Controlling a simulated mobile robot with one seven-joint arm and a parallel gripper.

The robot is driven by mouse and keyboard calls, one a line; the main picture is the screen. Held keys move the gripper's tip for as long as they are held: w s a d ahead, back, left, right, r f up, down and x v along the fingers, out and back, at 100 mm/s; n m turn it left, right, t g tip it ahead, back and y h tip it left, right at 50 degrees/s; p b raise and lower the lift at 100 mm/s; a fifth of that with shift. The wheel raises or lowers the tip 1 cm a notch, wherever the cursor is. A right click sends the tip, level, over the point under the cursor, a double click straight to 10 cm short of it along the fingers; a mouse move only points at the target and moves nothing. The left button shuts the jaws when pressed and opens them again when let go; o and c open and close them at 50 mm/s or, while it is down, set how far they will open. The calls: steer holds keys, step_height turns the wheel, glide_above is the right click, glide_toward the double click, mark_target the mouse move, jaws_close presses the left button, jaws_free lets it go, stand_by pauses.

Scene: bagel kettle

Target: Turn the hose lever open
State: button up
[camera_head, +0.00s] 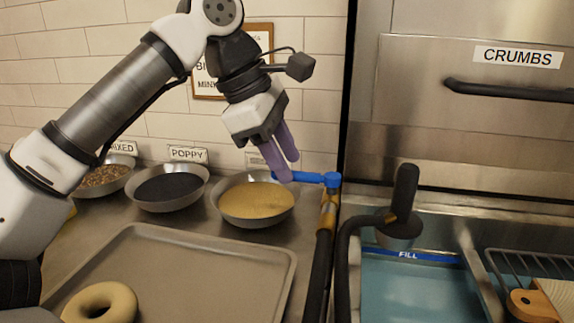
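The blue hose lever (309,179) sits on top of an upright brass-coloured pipe fitting (329,208). Its arm points left from the blue pivot cap, roughly level, over the back of the right-hand seed bowl. My gripper (289,170) reaches down from above at the lever's left part. Its two purple fingers show a narrow gap. The nearer fingertip overlaps the lever in the picture and hides part of it. I cannot tell whether the fingers touch the lever or have it between them.
A black hose (342,262) and a black-handled nozzle (404,200) stand right of the lever, by a blue water basin (420,290). Seed bowls, including one of yellow seeds (256,200), line the wall. A tray (200,262) with a bagel (122,296) lies in front.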

steer(key=shift+d+f, duration=0.3)
steer(key=shift+f, duration=0.3)
jaws_close()
